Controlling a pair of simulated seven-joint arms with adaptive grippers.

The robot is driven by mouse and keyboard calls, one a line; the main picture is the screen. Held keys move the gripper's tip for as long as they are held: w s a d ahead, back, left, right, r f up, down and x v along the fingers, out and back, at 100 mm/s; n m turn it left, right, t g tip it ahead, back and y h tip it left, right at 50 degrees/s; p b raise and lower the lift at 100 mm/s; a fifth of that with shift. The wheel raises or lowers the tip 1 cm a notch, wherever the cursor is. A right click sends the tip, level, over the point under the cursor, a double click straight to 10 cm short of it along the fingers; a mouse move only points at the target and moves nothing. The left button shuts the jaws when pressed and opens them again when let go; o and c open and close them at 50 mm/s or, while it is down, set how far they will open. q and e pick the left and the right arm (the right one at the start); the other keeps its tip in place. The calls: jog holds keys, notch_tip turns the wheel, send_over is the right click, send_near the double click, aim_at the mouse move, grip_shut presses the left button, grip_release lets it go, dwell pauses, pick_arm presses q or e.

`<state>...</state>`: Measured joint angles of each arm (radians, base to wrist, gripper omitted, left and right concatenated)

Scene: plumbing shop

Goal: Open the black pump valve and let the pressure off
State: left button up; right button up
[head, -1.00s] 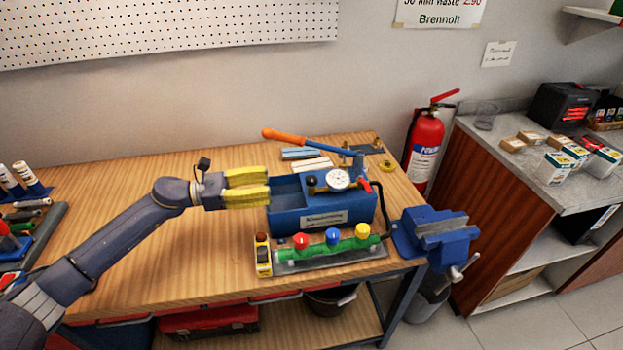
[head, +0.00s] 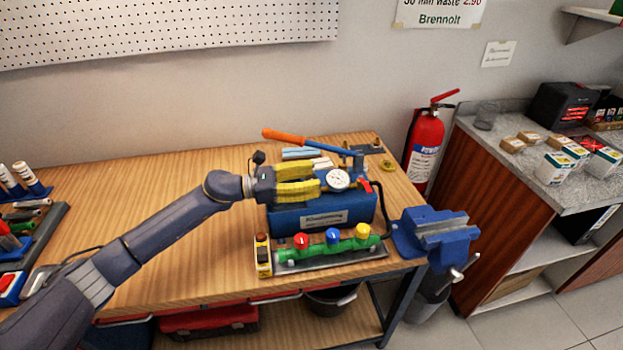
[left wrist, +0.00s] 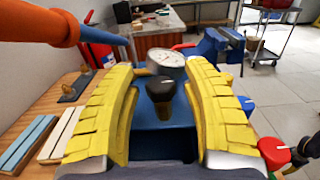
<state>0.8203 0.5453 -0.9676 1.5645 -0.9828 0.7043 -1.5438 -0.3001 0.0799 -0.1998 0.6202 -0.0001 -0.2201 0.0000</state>
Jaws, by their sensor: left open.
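The blue test pump (head: 322,217) stands on the wooden bench, with a white dial gauge (head: 338,180) on top. Its black valve knob (left wrist: 161,89) shows in the left wrist view, upright with a pale pointer mark; in the head view my fingers hide it. My left gripper (head: 317,178) has yellow fingers and is open over the pump's top. In the left wrist view the knob lies between the two fingers, with a gap visible on each side. The gauge also shows just beyond the knob (left wrist: 166,58). My right gripper is not in view.
The pump's orange-handled lever (head: 285,136) passes behind and above my gripper. A green manifold (head: 330,251) with red, blue and yellow knobs lies in front of the pump. A blue vise (head: 437,232) sits at the bench's right end. The bench left of the pump is largely clear.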

pick_arm(q)
jog(key=shift+c, duration=0.6)
jog(key=c, duration=0.8)
jog(key=shift+w+r, duration=0.1)
jog(key=shift+r, duration=0.05)
grip_shut()
